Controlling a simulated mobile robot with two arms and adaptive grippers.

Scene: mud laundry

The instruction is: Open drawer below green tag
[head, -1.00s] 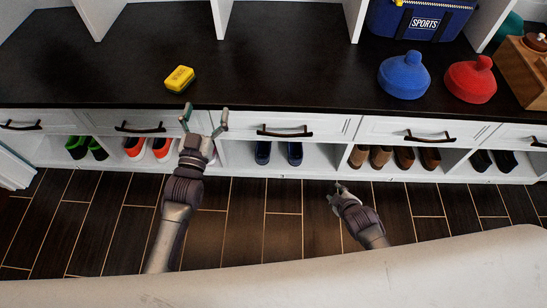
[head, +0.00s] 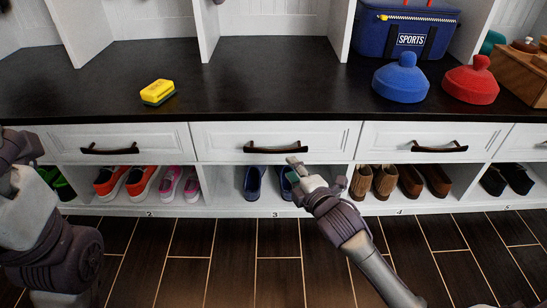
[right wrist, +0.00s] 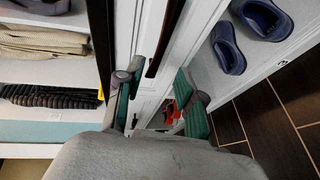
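A row of closed white drawers with dark handles runs under the dark bench top. The middle drawer (head: 225,135) has its handle (head: 275,147) just above and left of my right gripper (head: 297,168). In the right wrist view, my right gripper (right wrist: 158,76) has its two green-padded fingers apart and nothing held between them. A dark drawer handle (right wrist: 166,38) lies ahead of the fingers; I cannot tell whether they touch it. Other closed drawers are at left (head: 160,138) and right (head: 480,135). No green tag is visible. My left gripper (head: 12,165) is at the left edge, its fingers unclear.
Below the drawers are cubbies with shoes, including red sneakers (head: 128,180), blue shoes (head: 254,182) and brown shoes (head: 410,180). A yellow sponge (head: 158,92), blue plunger-shaped object (head: 400,80), red one (head: 471,82) and blue sports bag (head: 390,35) sit on top. The wood floor is clear.

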